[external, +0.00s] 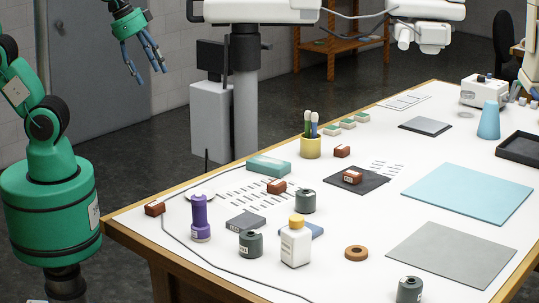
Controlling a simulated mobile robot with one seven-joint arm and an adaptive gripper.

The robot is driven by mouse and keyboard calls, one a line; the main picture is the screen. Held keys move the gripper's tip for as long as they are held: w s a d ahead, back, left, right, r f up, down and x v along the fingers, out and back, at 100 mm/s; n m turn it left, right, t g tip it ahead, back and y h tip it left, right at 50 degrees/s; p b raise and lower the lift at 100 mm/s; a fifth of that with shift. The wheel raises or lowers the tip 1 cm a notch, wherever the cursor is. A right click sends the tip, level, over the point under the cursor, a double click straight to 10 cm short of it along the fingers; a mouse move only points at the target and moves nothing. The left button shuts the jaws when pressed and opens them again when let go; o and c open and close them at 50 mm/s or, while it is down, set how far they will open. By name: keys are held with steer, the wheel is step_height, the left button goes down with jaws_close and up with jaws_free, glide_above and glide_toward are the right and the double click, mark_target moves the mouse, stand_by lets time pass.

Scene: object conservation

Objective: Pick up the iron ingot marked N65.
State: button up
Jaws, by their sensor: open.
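Several small red-brown blocks with white labels lie on the table, and I take them for ingots. One block (155,208) is at the left edge, another (276,187) is behind the dark jars, and another (342,152) is near the yellow cup. One more block (352,177) lies on a dark square mat (372,186). The labels are too small to read, so I cannot tell which is N65. My gripper (150,74) is open and empty, hanging at the upper left, well away from the table and all the blocks.
A purple bottle (200,220), dark grey jars (250,245) and a white bottle (296,245) crowd the near left. A yellow cup (311,147) holds upright tools. A thin dark cable crosses the left side. Blue (468,194) and grey (450,255) sheets lie bare at right.

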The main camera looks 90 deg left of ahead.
steer(key=w+d+m+g+p, duration=0.1)
steer(key=w+m, duration=0.1)
steer(key=w, duration=0.8)
steer(key=m+g+p, duration=0.4)
steer(key=m+p, duration=0.1)
glide_above(278, 182)
step_height(278, 182, down, 20)
steer(key=shift+f, duration=0.2)
steer(key=shift+f, duration=0.15)
steer(key=shift+f+b, duration=0.3)
steer(key=shift+f, duration=3.8)
steer(key=shift+f, duration=0.15)
